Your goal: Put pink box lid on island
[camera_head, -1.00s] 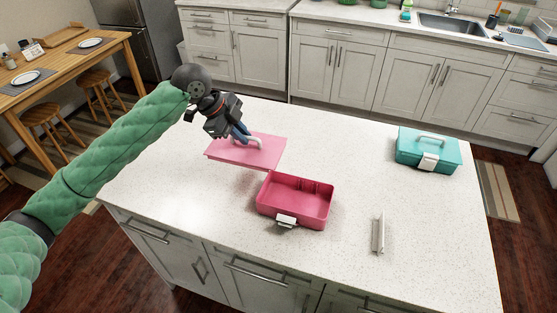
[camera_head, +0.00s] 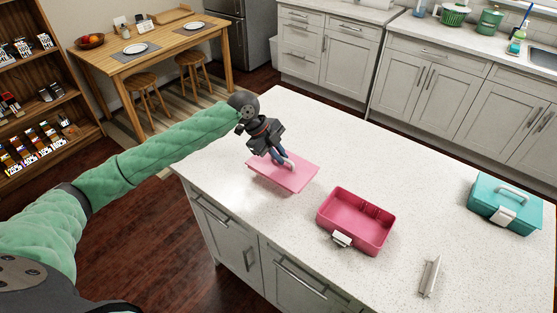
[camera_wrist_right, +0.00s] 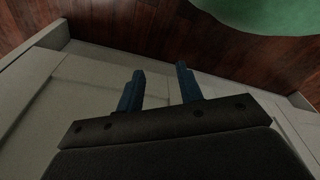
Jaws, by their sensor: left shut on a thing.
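The pink box lid (camera_head: 297,179) is a flat pink panel with a pale handle (camera_head: 287,162) on top, at the left part of the white island (camera_head: 330,130). My left gripper (camera_head: 281,160) is shut on the lid's handle from above. The lid is over or on the island top; I cannot tell whether it touches. The open, empty pink box base (camera_head: 350,235) with a white latch stands to the right of the lid, apart from it. My right gripper shows in the right wrist view (camera_wrist_right: 160,90), fingers apart and empty, with the floor and pale cabinet panels beyond.
A closed teal box (camera_head: 505,205) stands at the island's right. A small pale bar-shaped piece (camera_head: 429,276) lies near the front right. The island's back and middle are clear. A wooden table (camera_head: 150,55) with stools stands at the upper left.

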